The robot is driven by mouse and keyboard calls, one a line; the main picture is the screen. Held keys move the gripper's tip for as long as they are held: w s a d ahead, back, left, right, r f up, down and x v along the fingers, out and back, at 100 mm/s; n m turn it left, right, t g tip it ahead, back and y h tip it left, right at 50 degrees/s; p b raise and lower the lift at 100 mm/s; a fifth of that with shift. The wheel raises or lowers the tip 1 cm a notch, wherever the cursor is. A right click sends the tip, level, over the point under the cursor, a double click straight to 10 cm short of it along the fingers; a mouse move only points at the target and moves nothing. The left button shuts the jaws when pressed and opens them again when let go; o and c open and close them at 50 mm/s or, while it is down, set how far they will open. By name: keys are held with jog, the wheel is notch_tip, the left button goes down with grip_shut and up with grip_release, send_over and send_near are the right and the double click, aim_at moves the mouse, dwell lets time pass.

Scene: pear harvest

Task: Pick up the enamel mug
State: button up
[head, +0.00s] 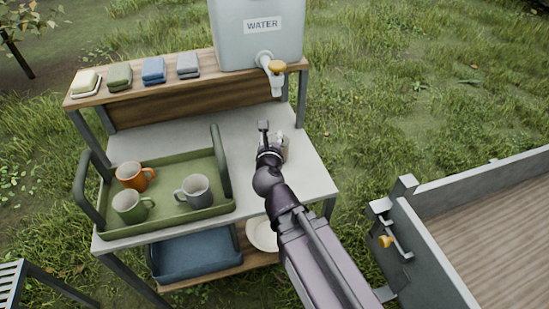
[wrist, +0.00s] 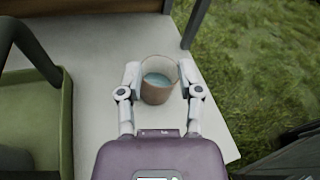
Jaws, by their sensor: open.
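A small cup (wrist: 157,94) with a tan outside and a bluish inside or filling stands on the pale counter below the water tank. In the head view only part of the cup (head: 284,150) shows behind my arm. My gripper (wrist: 160,76) is open, with one finger on each side of the cup; I cannot tell whether either touches it. In the head view my gripper (head: 270,141) is over the counter's right part. An orange mug (head: 131,176), a green mug (head: 129,207) and a grey mug (head: 194,191) stand in the green tray. I cannot tell which is enamel.
The green tray (head: 170,222) has tall dark handles at its ends. A water tank (head: 262,45) with a tap (head: 272,72) overhangs the counter (head: 252,190). A blue tray (head: 195,258) and white bowl (head: 261,235) are below. A wooden-floored cart (head: 480,225) stands right.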

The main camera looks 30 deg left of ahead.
jog(key=s+a+f+m+g+h+b, duration=0.1)
jog(key=s+f+m+h, duration=0.1)
jog(key=s+f+m, duration=0.1)
notch_tip(320, 180, down, 2)
jog(key=shift+s+f+g, duration=0.25)
jog(key=shift+s+g, duration=0.15)
jog(key=shift+s, duration=0.25)
